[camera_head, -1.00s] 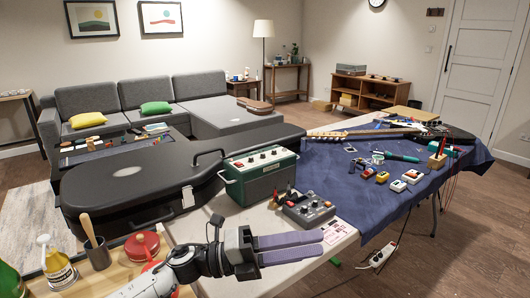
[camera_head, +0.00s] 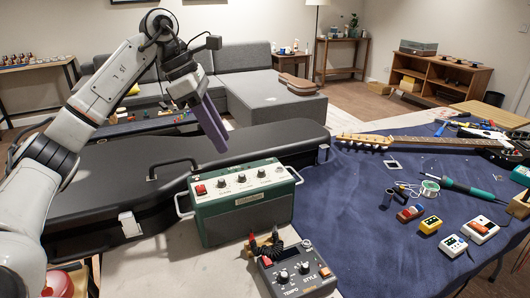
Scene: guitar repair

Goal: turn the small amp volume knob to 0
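The small amp (camera_head: 245,216) is a green box with a silver control panel on top and metal side handles. It stands on the pale table top in the middle of the head view. Its panel has a red switch (camera_head: 200,189) at the left and several dark knobs, one of them here (camera_head: 242,179). The labels are too small to read, so I cannot tell which knob is volume or its setting. My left gripper (camera_head: 220,143) is above and behind the amp, purple-grey fingers pointing down, apart from it. One finger overlaps the other. My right gripper is out of view.
A black guitar case (camera_head: 100,190) lies left of and behind the amp. A grey pedal (camera_head: 298,277) with cables stands in front of it. A blue cloth (camera_head: 350,215) at right bears a guitar neck (camera_head: 430,142), small pedals and a soldering iron (camera_head: 465,188).

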